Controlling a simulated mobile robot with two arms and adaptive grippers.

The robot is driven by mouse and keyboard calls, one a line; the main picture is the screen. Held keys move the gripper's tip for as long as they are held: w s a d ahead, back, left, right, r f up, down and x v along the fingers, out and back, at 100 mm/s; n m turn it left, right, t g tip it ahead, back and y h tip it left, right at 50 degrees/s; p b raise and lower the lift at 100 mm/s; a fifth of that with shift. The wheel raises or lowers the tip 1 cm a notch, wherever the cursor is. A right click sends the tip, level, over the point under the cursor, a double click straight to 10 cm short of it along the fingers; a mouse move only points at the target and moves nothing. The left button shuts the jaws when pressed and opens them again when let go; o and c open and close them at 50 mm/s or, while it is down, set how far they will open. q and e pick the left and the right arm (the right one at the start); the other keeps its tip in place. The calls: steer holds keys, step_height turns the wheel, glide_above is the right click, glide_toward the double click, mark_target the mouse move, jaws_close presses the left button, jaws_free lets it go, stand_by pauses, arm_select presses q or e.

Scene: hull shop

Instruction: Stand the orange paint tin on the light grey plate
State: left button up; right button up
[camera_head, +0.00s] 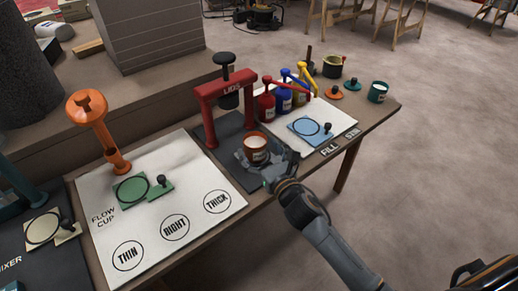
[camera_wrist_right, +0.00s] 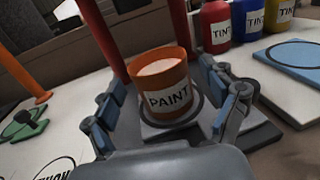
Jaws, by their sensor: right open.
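The orange paint tin (camera_head: 255,151) is upright in front of the red press marked LIDS. In the right wrist view the tin (camera_wrist_right: 169,98) shows its PAINT label and pale top. The light grey plate (camera_wrist_right: 207,123), with a dark ring, lies under it. The tin appears to stand on the plate inside the ring; its far base edge is hidden. My right gripper (camera_head: 266,166) is open, with its fingers on either side of the tin. The right wrist view shows the open fingers (camera_wrist_right: 166,108) apart from the tin's sides. My left gripper is not in view.
The red press (camera_head: 226,112) rises just behind the tin. Red, blue and yellow tint bottles (camera_head: 283,101) stand to the right, behind a blue plate (camera_head: 310,130). An orange flow-cup stand (camera_head: 103,135) is at left on a white board (camera_head: 190,193). A teal tin (camera_head: 378,92) stands near the right end.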

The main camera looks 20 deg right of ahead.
steer(key=shift+s, duration=0.3)
steer(key=s+d, duration=0.2)
steer(key=s, duration=0.8)
steer(key=s+d+f+m+g+h, duration=0.25)
steer(key=f+m, duration=0.25)
steer(key=m, duration=0.5)
steer(key=s+d+f+m+g+h, duration=0.25)
steer(key=f+m+g, duration=0.2)
steer(key=m, duration=0.45)
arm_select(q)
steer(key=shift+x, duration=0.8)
arm_select(e)
steer(key=s+a+f+m+g+y, duration=0.1)
steer(key=s+a+f+m+g, duration=0.1)
steer(key=s+m, duration=0.5)
steer(key=s+a+f+m+g+y, duration=0.1)
steer(key=s+a+f+m+g, duration=0.1)
steer(key=s+f+m+g, duration=0.3)
steer(key=s+f+m, duration=0.2)
steer(key=s+m, duration=0.1)
steer(key=m, duration=0.1)
steer(key=shift+a+f+m+g, duration=0.25)
steer(key=shift+m+g, duration=0.05)
steer(key=shift+m, duration=0.1)
arm_select(q)
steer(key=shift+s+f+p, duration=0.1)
steer(key=shift+p, duration=0.2)
